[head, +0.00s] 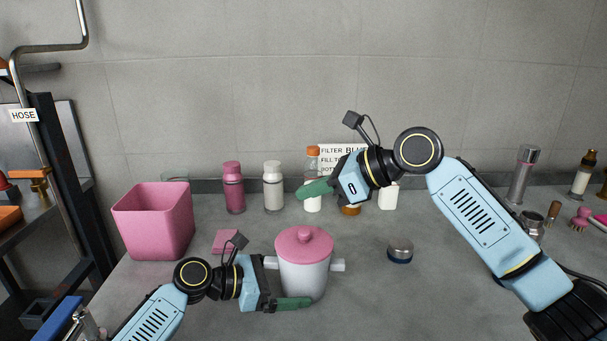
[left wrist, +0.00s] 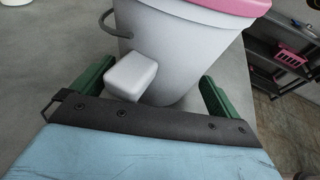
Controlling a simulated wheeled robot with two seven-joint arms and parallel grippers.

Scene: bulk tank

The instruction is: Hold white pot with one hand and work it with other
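The white pot (head: 304,278) stands upright on the grey counter, with a pink lid (head: 304,242) on top and white side handles. My left gripper (head: 285,301) is low at the pot's left side. In the left wrist view, its green fingers (left wrist: 157,88) are spread wide, with a white handle block (left wrist: 131,76) and the pot wall (left wrist: 180,45) between and ahead of them. No grip on the pot shows. My right gripper (head: 316,188) is raised above and behind the pot, its green finger end pointing left. Its finger gap cannot be made out.
A pink bin (head: 154,222) and a flat pink square (head: 226,241) are left of the pot. Pink (head: 234,190) and white (head: 273,188) bottles stand behind. A small metal-topped knob (head: 400,251) sits to the right, with bare counter around it. A sign is partly hidden behind my right gripper.

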